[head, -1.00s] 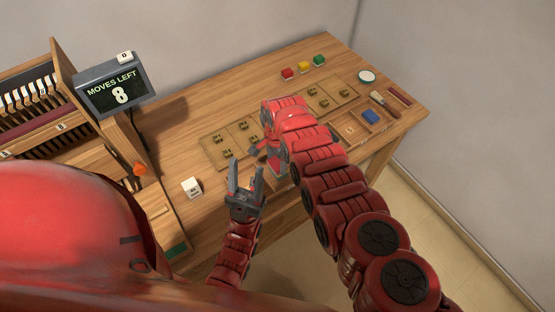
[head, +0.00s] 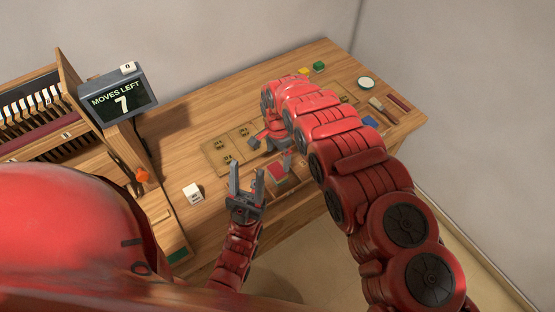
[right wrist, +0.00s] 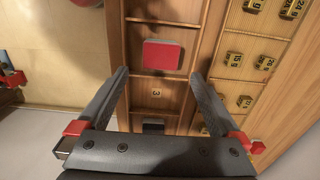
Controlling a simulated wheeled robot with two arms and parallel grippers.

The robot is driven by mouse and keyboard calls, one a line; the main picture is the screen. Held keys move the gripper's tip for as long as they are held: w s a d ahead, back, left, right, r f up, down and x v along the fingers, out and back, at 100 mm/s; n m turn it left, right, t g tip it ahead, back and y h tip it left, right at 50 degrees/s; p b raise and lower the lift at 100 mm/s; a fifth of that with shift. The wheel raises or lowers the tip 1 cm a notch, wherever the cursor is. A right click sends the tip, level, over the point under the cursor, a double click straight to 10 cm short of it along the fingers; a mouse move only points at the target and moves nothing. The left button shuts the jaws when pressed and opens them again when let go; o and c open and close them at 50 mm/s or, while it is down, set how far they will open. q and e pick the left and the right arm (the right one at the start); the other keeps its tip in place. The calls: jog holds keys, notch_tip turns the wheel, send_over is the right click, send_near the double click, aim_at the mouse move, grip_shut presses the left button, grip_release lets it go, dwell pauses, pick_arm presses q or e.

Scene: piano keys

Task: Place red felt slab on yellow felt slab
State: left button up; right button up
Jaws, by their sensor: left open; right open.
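A red slab (head: 277,170) lies in the front tray of the desk, just right of my left gripper (head: 247,170). It also shows in the right wrist view as a red face (right wrist: 161,56) with a grey edge, inside one compartment. My right gripper (right wrist: 158,74) is open, with the red slab just beyond its fingertips and nothing held. My left gripper is open and empty, low in front of the desk edge. No yellow slab is clear in the tray; a small yellow block (head: 303,71) sits at the back of the desk, partly behind my right arm.
A green block (head: 319,66), a blue piece (head: 369,121) and a white cube (head: 193,193) are on the desk. The counter (head: 122,100) reads 7.

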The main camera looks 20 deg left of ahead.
notch_tip(320, 180, up, 5)
jog(key=shift+b, duration=0.8)
jog(key=shift+w, duration=0.1)
